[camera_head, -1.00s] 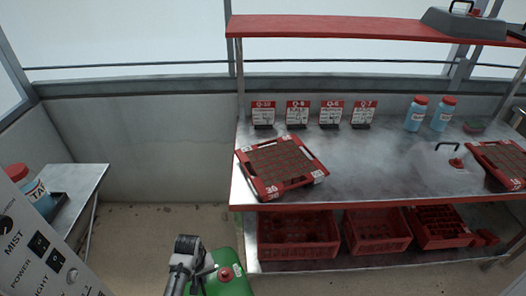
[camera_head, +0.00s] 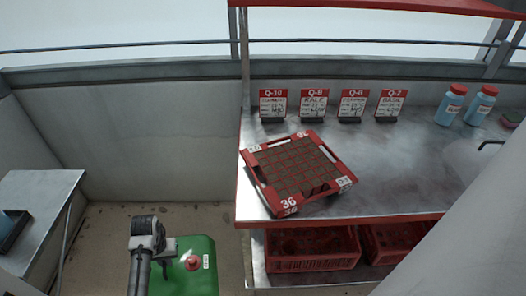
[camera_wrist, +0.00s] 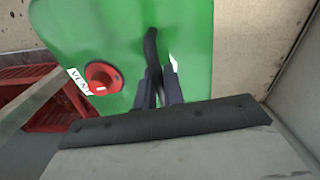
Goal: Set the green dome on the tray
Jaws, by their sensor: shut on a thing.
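The green dome (camera_head: 192,268) is at the bottom of the head view, over the floor to the left of the bench. It has a red round vent knob and a small white label. In the wrist view the green dome (camera_wrist: 185,35) fills the upper middle. My gripper (camera_wrist: 158,88) is shut on its black handle, and the dome hangs from it. The tray (camera_head: 262,205) is a red frame numbered 36 with a grid of soil cells. It lies turned at an angle on the left part of the steel bench, uncovered and apart from the dome.
The bench (camera_head: 385,185) is clear right of the tray. Several sign cards (camera_head: 315,105) stand along its back, with blue bottles (camera_head: 451,105) farther right. Red crates (camera_head: 311,250) sit on the lower shelf. A red shelf (camera_head: 400,5) hangs above. A side table (camera_head: 40,190) stands at left.

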